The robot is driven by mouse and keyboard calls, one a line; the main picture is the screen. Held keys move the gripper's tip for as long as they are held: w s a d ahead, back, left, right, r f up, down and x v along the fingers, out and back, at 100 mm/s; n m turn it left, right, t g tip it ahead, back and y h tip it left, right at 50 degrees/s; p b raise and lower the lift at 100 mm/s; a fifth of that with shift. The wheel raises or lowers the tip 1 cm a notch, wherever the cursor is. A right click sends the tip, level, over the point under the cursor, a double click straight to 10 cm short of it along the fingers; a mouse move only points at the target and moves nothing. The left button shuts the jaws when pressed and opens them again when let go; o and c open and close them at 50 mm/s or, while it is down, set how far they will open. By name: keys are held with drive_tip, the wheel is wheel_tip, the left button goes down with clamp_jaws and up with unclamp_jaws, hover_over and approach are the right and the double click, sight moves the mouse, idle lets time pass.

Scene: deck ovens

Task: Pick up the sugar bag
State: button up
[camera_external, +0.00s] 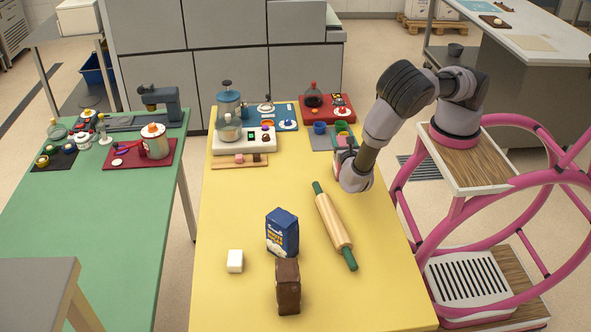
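A blue bag (282,235) with a pale printed label stands upright on the yellow table (225,300). Its print is too small to read surely, but it looks like the sugar bag. A dark brown block-like bag (288,287) stands just in front of it, and I cannot tell what it holds. My gripper (343,150) is over the right side of the table, well behind and to the right of the blue bag. Its fingers are small and partly hidden by my wrist, so I cannot tell whether they are open. I see nothing held.
A rolling pin (334,226) with green handles lies right of the blue bag. A white cube (235,261) lies to its left. Small appliances, a white scale (230,146) and coloured cups (321,128) crowd the table's back. The table's left middle is clear.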

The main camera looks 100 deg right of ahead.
clamp_jaws()
